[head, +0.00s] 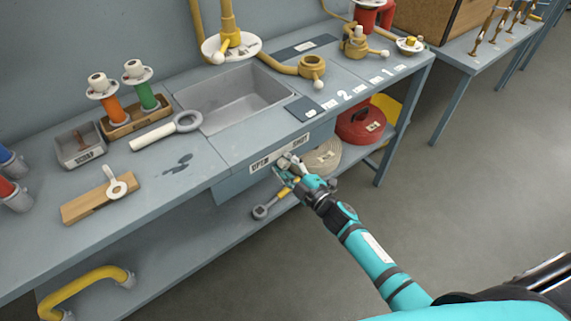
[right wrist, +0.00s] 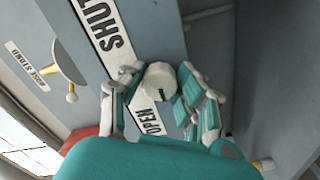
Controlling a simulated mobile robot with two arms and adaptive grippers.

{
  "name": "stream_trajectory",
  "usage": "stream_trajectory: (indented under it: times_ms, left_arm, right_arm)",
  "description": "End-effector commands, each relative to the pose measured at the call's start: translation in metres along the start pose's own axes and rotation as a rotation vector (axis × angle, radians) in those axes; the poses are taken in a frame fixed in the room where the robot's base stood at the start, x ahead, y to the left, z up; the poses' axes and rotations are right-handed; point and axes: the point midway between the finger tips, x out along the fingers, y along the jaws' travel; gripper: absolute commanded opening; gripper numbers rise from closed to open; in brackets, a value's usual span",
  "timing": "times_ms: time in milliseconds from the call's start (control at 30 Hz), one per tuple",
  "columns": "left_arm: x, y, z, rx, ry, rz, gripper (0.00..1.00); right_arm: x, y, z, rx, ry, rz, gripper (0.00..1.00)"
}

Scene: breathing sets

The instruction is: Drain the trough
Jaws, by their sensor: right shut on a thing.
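The trough (head: 207,117) is a grey rectangular basin sunk in the bench top; I cannot tell whether liquid stands in it. On the bench front below it is a white label plate (head: 260,166) reading OPEN and SHUT. My right gripper (head: 287,164) is at this plate. In the right wrist view, my right gripper (right wrist: 158,88) is shut on a pale round knob (right wrist: 160,76), fingers on both sides. A dark mark shows on the knob's side nearer the word OPEN (right wrist: 152,122). The word SHUT (right wrist: 110,30) is at the upper left. My left gripper is not seen.
A white-handled ring tool (head: 160,132) lies beside the trough. A red lidded pot (head: 361,124), coiled hose (head: 322,158) and spanner (head: 264,210) are on the lower shelf. The floor at right is clear.

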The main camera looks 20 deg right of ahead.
Motion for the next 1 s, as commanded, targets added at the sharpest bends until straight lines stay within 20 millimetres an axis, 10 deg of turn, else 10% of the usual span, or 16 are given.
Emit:
stream_trajectory:
  times_ms: [133, 167, 333, 667, 1000]
  left_arm:
    - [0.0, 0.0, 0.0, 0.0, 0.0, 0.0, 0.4]
    - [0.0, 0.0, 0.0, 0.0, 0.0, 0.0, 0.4]
    - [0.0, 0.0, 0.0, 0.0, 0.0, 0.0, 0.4]
    - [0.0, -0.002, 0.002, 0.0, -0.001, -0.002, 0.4]
    - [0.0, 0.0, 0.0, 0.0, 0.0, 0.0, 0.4]
  right_arm:
    - [0.0, -0.001, 0.0, -0.001, 0.0, -0.002, 0.0]
    - [0.0, -0.001, 0.0, -0.001, 0.0, -0.002, 0.35]
    - [0.0, -0.001, 0.0, 0.0, 0.0, -0.002, 0.57]
    - [-0.004, -0.001, 0.001, 0.001, -0.001, -0.002, 0.57]
    - [-0.066, -0.002, 0.001, 0.002, -0.002, -0.004, 0.57]
